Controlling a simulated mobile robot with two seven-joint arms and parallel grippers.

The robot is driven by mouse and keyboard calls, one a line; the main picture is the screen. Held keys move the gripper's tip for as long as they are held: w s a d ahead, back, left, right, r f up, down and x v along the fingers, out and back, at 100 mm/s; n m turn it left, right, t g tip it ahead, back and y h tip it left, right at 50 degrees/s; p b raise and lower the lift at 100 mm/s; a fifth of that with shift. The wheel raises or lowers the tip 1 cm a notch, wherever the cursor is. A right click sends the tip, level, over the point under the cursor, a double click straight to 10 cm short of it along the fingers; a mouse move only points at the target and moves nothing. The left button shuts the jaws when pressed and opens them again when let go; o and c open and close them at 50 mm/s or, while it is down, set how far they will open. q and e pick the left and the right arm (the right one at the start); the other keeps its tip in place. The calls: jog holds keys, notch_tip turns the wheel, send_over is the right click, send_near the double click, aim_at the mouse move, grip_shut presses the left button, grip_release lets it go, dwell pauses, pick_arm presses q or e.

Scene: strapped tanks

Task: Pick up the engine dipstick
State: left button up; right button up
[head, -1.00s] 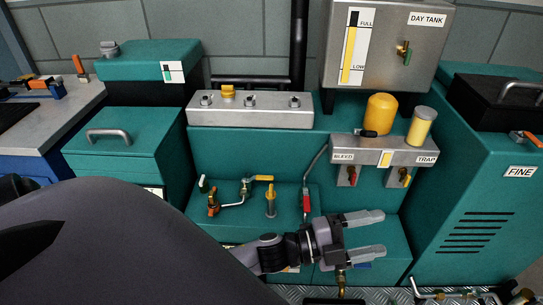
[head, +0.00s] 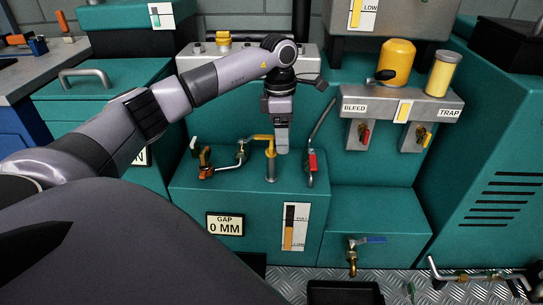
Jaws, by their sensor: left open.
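The engine dipstick (head: 270,149) has a yellow handle and stands upright in a short metal tube (head: 271,172) on top of the green engine block (head: 254,190). My left gripper (head: 282,149) points straight down just right of the dipstick handle, close to it in the picture. Its fingers overlap one another from this side; it is open, and I cannot tell whether the handle lies between them. My right gripper is out of view.
A valve with a yellow lever (head: 257,137) stands just left of the dipstick. A red-handled lever (head: 312,162) rises on the right. The filter bracket (head: 441,104) juts out further right. The front face, with its gauge (head: 293,226), is clear.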

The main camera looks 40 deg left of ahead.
aim_at(272, 144)
pick_arm(q)
jog(key=shift+s+a+r+y, duration=0.1)
jog(key=shift+a+r+y, duration=0.1)
jog(key=shift+a, duration=0.35)
jog(key=shift+s+a+r+y, duration=0.1)
jog(key=shift+a+y, duration=0.1)
jog(key=shift+a, duration=0.3)
jog(key=shift+a+f, duration=0.1)
jog(key=shift+a, duration=0.25)
notch_tip(272, 144, down, 2)
jog(key=shift+s+f+b, duration=0.1)
jog(key=shift+s+b, duration=0.05)
jog(key=shift+b, duration=0.45)
notch_tip(272, 144, down, 4)
jog(key=shift+s+f+b, duration=0.15)
jog(key=shift+f+b, duration=0.05)
jog(key=shift+b, duration=0.55)
jog(key=c, duration=1.1)
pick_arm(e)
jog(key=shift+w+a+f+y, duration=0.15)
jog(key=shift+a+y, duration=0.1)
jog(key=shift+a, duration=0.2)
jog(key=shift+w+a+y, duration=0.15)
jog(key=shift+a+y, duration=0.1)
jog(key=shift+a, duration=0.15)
